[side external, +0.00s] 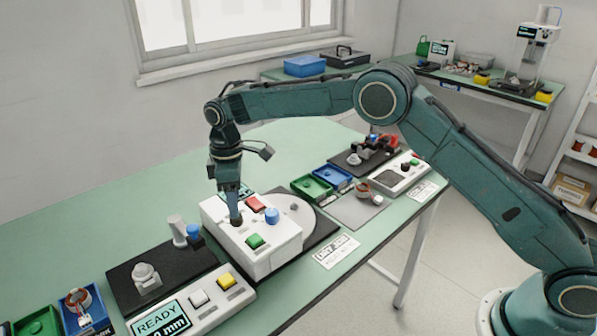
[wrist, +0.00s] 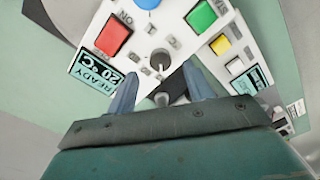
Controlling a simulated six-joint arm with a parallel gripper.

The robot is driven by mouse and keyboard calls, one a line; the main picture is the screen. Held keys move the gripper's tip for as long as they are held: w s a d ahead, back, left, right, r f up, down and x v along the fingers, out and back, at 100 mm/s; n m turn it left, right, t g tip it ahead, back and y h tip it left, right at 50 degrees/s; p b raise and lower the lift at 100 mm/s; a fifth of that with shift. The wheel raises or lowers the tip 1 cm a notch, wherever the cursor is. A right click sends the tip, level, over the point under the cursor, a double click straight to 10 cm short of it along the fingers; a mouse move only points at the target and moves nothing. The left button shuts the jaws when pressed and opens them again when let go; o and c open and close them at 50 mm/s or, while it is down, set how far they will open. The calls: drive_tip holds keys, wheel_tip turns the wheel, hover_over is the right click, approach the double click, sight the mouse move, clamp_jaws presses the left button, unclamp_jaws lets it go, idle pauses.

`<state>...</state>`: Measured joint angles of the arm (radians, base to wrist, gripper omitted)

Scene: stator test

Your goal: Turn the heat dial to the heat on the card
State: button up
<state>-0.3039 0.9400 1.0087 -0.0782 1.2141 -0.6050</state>
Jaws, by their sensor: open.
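The heat dial (wrist: 160,61) is a small grey knob with a pointer line on the white box (side external: 272,245). In the wrist view it lies between and just beyond my fingertips. My gripper (side external: 236,214) points down over the box top; it also shows in the wrist view (wrist: 160,72), its two fingers apart on either side of the dial. I cannot tell whether they touch it. In the side view the gripper mostly hides the dial. The box's display (wrist: 92,73) reads READY 20 °C. A white card (side external: 336,251) lies in front of the box; its heat figure is too small to read.
The box also has a red button (wrist: 120,34), a green button (wrist: 201,17) and a blue knob (side external: 272,215) close to my gripper. A second white box (side external: 190,305) reading READY stands at the left. Green table is clear behind.

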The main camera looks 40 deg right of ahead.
drive_tip(key=shift+s+f, duration=0.1)
drive_tip(key=shift+f, duration=1.9)
drive_tip(key=c, duration=1)
drive_tip(key=shift+m, duration=0.4)
drive_tip(key=m, duration=0.3)
drive_tip(key=shift+a, duration=0.1)
drive_tip(key=m, duration=0.5)
drive_tip(key=shift+r, duration=0.1)
